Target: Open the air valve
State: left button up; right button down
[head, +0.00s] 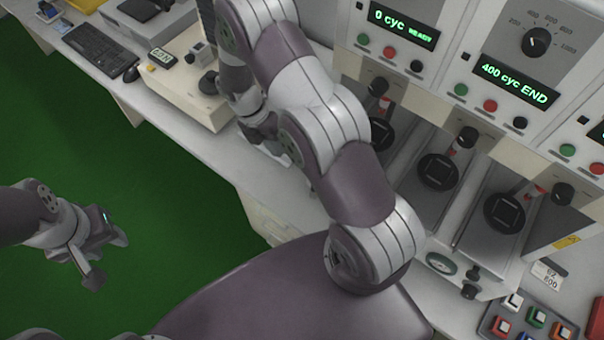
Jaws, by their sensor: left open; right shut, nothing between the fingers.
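No part is clearly marked as the air valve. A round gauge (441,264) and a black knob fitting (470,283) sit low on the front of the test machine, right of my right arm. Whether they belong to the valve I cannot tell. My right gripper (283,156) is shut and empty, low over the white bench between the beige device and the machine. My forearm partly blocks the view there. My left gripper (110,260) is open and empty over the green floor at the left, well away from the bench.
The test machine (440,60) has displays, buttons and several stations with black round parts. A keyboard (98,53), a mouse (131,73) and a beige device (180,85) are on the bench (165,128). A button box (528,322) is at the lower right. The green floor (150,190) is clear.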

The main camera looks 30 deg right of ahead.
jog(key=s+d+f+p, duration=0.4)
jog(key=s+f+p, duration=0.1)
jog(key=f, duration=0.4)
jog(key=shift+s+d, duration=0.15)
jog(key=shift+s, duration=0.7)
jog(key=shift+f, duration=0.1)
jog(key=shift+s+d, duration=0.25)
jog(key=shift+s, duration=0.35)
jog(key=shift+a+r, duration=0.1)
jog(key=shift+r, duration=0.1)
